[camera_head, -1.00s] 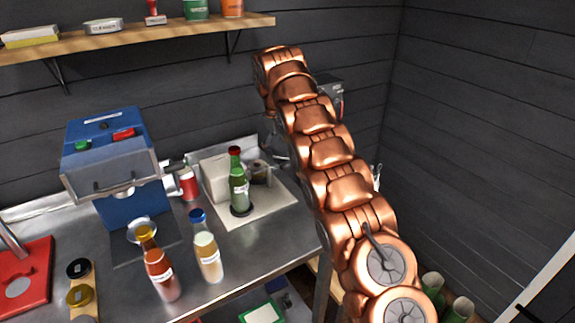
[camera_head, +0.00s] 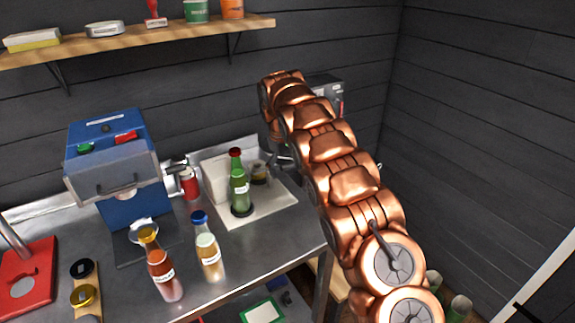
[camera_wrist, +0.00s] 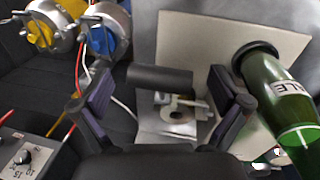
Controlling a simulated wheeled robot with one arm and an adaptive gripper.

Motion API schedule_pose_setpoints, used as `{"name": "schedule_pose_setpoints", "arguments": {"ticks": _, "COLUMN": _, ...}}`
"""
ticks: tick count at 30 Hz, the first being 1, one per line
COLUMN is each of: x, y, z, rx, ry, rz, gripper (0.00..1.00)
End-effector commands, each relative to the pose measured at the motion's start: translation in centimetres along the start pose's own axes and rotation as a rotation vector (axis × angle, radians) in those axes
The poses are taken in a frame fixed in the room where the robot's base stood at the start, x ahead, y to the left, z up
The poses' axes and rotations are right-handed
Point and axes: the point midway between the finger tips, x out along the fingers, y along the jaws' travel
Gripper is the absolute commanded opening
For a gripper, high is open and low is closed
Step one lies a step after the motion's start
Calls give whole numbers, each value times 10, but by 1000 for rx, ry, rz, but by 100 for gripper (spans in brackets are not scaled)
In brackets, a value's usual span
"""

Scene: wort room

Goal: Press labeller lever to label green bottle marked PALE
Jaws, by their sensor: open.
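The green bottle (camera_head: 239,185) with a red cap stands upright on the pale plate of the labeller (camera_head: 262,207), beside its upright white panel. In the wrist view the green bottle (camera_wrist: 285,105) shows at the right, its label partly readable as "ALE". A dark cylinder, apparently the labeller lever's grip (camera_wrist: 160,79), lies crosswise between the fingers of my gripper (camera_wrist: 163,88). The gripper is open, with a finger on each side of the grip; I cannot tell whether either touches it. In the head view my arm mostly hides the gripper.
A blue machine (camera_head: 118,170) stands left of the labeller. An amber bottle (camera_head: 162,268) and a blue-capped bottle (camera_head: 208,250) stand on the steel counter in front. A red can (camera_head: 190,184) stands near the labeller. A wooden shelf (camera_head: 130,42) runs above.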

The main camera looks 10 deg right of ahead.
Motion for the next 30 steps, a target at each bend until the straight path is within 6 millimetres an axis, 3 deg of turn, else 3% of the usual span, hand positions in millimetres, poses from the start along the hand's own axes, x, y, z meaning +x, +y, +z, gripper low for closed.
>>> {"name": "schedule_pose_setpoints", "arguments": {"ticks": 8, "x": 0, "y": 0, "z": 0, "rx": 0, "ry": 1, "rz": 0, "gripper": 97}}
{"name": "schedule_pose_setpoints", "arguments": {"ticks": 30, "x": 0, "y": 1, "z": 0, "rx": 1, "ry": 1, "rz": 1, "gripper": 20}}
